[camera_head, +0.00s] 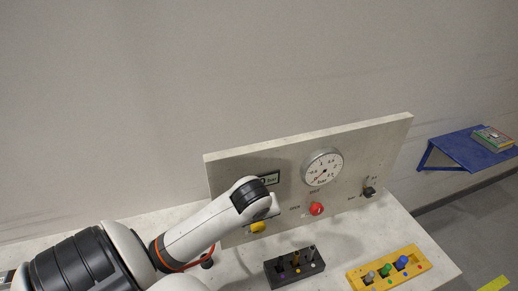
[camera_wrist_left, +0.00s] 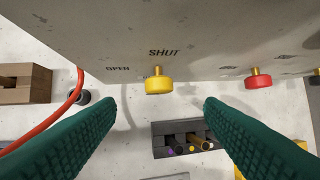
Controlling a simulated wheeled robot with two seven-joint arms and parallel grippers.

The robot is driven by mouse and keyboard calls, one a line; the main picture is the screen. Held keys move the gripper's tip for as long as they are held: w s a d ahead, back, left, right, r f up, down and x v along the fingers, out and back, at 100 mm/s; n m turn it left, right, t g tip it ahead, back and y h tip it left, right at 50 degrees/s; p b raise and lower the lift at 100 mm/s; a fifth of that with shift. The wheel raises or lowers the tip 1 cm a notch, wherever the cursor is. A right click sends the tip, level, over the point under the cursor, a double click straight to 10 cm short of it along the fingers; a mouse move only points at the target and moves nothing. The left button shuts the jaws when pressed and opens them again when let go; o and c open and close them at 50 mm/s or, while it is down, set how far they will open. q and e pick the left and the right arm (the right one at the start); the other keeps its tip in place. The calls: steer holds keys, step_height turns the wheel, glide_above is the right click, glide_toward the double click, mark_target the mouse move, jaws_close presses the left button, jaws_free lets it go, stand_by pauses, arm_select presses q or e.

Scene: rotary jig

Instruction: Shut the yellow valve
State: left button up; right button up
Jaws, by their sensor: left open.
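The yellow valve (camera_wrist_left: 159,85) sticks out from the upright grey panel (camera_wrist_left: 215,35). In the left wrist view, "SHUT" is printed above it and "OPEN" to its left. I cannot tell which way its handle is turned. In the head view the yellow valve (camera_head: 258,227) shows just below the end of my left arm. My left gripper (camera_wrist_left: 160,102) is open and empty. Its two green fingers are wide apart, with the valve lying between them in the picture, touching neither. My left fingers are hidden in the head view. My right gripper is not in view.
A red valve (camera_head: 316,209) and a gauge (camera_head: 323,167) sit right of the yellow valve, and a black switch (camera_head: 369,192) further right. A black holder (camera_head: 294,269) and a yellow holder (camera_head: 389,268) with pegs stand in front. A red cable (camera_wrist_left: 73,98) runs at left.

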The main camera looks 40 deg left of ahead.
arm_select(q)
steer(key=p, duration=0.1)
glide_above(258, 225)
steer(key=s+d, duration=0.1)
steer(key=s, duration=0.1)
steer(key=f, duration=0.4)
steer(key=shift+s+d+f, duration=0.15)
steer(key=shift+d+f, duration=0.05)
steer(key=p+x, duration=0.1)
steer(key=x, duration=0.3)
steer(key=shift+w+a+f, duration=0.15)
steer(key=shift+w+f, duration=0.25)
steer(key=shift+f, duration=0.25)
steer(key=shift+w+a+f, duration=0.1)
steer(key=shift+f, duration=0.3)
steer(key=c, duration=1)
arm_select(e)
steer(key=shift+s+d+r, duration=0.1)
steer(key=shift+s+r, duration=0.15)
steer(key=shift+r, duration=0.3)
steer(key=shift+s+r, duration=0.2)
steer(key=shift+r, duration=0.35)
